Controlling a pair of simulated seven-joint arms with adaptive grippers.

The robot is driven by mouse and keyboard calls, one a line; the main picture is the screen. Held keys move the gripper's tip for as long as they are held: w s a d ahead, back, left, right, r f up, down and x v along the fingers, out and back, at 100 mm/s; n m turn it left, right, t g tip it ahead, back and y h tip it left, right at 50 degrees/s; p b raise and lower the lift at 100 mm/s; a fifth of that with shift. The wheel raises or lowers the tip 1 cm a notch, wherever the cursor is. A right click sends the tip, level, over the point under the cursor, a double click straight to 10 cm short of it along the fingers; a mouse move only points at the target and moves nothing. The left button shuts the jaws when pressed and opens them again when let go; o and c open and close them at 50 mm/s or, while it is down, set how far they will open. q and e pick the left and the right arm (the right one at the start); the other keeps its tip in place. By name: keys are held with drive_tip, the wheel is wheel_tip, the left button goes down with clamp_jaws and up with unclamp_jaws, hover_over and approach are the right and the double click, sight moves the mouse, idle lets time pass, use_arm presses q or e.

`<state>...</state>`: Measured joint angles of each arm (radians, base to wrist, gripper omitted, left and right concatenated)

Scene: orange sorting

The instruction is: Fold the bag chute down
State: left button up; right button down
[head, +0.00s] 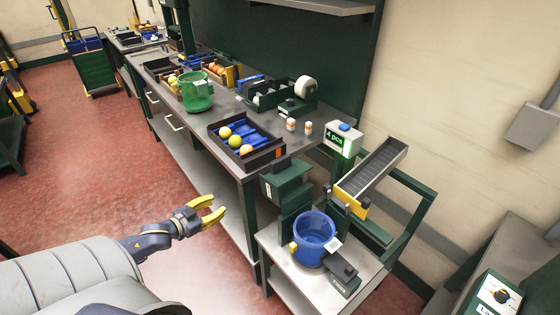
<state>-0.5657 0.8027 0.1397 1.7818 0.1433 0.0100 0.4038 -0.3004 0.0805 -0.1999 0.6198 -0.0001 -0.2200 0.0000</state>
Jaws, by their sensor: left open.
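A grey ribbed chute (375,172) with dark sides and a yellow lip (351,202) slopes down toward the front at the right. It looks like the bag chute, but I cannot be sure. A blue bucket (314,232) stands below its lower end on a small grey stand (283,262). A dark green box-like part (287,183) is fixed at the near end of the bench. My left gripper (216,209) has yellow fingers, is open and empty, and hangs over the floor left of the stand, apart from everything. My right gripper is out of view.
The long bench (222,112) carries a dark tray (275,160) with balls, a green bucket (197,94) and small bottles (291,124). A counter box (343,138) reads "4 pcs". A small dark device (341,270) sits beside the blue bucket.

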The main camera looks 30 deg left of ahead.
use_arm(q)
drive_tip(key=w+d+r+t+h, duration=0.25)
drive_tip(key=d+r, duration=0.45)
drive_tip(key=r, duration=0.4)
drive_tip(key=n+h, duration=0.2)
approach(290, 156)
drive_tip(key=shift+a+f+x, duration=0.1)
drive_tip(key=shift+f+x, duration=0.05)
drive_tip(key=shift+x, duration=0.95)
drive_tip(key=shift+a+f+x, duration=0.1)
drive_tip(key=shift+a+x, duration=0.05)
drive_tip(key=shift+x, duration=0.95)
drive_tip(key=shift+a+f+x, duration=0.1)
drive_tip(key=shift+f+x, duration=0.05)
drive_tip(key=shift+x, duration=0.95)
drive_tip(key=shift+w, duration=0.15)
drive_tip(key=shift+c, duration=0.4)
clamp_jaws()
